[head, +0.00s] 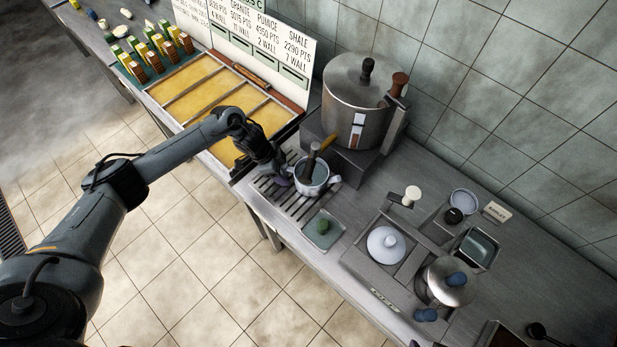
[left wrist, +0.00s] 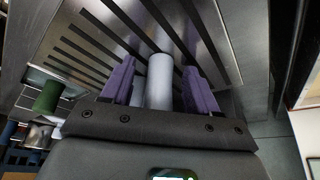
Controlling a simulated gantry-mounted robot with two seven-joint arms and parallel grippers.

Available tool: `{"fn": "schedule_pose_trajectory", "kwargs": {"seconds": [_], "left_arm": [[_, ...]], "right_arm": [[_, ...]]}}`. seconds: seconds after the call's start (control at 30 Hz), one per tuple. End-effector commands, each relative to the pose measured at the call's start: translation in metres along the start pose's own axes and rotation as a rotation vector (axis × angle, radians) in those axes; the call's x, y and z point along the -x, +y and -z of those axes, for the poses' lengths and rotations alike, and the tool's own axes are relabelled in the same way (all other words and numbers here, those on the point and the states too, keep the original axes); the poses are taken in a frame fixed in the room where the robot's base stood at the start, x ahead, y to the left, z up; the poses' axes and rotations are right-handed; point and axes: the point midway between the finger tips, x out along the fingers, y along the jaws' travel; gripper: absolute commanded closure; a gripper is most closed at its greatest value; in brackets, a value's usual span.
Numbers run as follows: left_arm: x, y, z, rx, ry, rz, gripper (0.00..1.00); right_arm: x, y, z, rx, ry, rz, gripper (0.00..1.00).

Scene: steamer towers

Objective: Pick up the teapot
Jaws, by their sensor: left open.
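The teapot appears to be the small metal pot (head: 311,178) on the slatted drain plate in the head view. A dark stick stands in its mouth. My left gripper (head: 283,177) is low beside the pot's left side, with its purple fingers open. In the left wrist view a pale grey upright cylinder (left wrist: 159,82), probably the pot's handle, stands between the two purple fingers, with gaps at its sides. The rest of the pot is hidden there. My right gripper is not in view.
A big steel pot (head: 352,95) stands on a raised block behind. A yellow partitioned tray (head: 190,85) lies left.

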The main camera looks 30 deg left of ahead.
Motion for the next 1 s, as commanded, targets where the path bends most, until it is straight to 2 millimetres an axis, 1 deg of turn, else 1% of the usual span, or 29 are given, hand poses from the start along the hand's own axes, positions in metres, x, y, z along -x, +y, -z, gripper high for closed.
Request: {"fn": "schedule_pose_trajectory", "kwargs": {"seconds": [0.07,0.1,0.37,0.4,0.47,0.5,1.0], "left_arm": [[0.0002,-0.0001,0.0001,0.000,0.000,0.000,0.41],[0.0003,-0.0001,0.0001,0.000,0.000,0.000,0.42],[0.0004,0.0000,0.0001,0.000,0.000,0.000,0.82],[0.0005,0.0000,0.0001,0.000,0.000,0.000,0.88],[0.0005,-0.0001,0.0001,0.000,0.000,0.000,0.97],[0.0005,0.0000,0.0001,0.000,0.000,0.000,1.00],[0.0039,-0.0008,0.0023,0.000,0.004,0.002,1.00]], "right_arm": [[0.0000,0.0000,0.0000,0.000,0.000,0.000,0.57],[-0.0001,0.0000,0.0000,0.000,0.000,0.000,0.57],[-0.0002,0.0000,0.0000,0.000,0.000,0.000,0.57],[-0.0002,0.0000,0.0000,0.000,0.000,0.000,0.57],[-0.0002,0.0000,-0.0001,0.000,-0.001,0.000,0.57],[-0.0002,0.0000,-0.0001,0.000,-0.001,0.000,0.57],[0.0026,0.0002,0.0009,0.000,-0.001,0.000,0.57]]}}
